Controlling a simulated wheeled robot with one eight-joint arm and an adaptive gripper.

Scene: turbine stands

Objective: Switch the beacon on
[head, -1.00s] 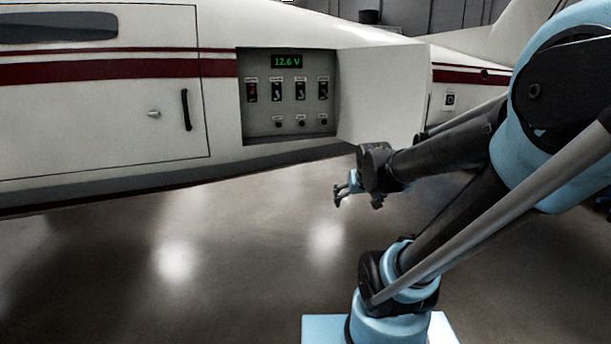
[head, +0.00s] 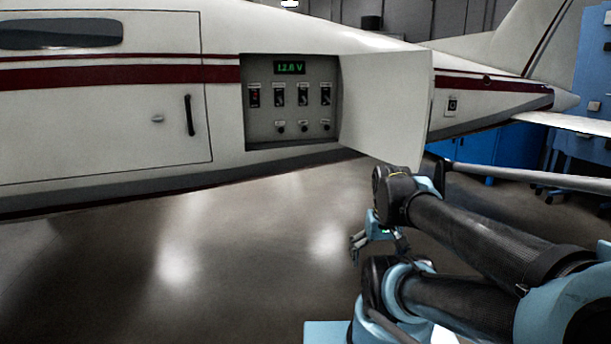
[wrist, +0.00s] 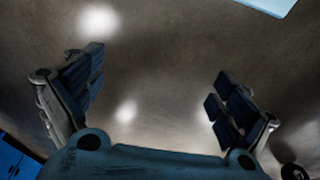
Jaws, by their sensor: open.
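The switch panel (head: 290,130) sits recessed in the side of a white aircraft, behind an open hatch door. A row of dark toggle switches (head: 303,96) runs across it, with small labels too blurred to read, so I cannot tell which one is the beacon. The leftmost switch (head: 254,96) shows some red. A green display (head: 289,68) above reads 12.6 V. My gripper (head: 380,248) hangs low, to the right of and below the panel, apart from it. In the wrist view my gripper (wrist: 160,85) is wide open and empty over the floor.
The open hatch door (head: 382,108) sticks out at the panel's right, above my gripper. Round knobs (head: 303,126) sit below the switches. A separate small switch plate (head: 452,105) is farther right on the fuselage. The floor (head: 230,250) in front is clear.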

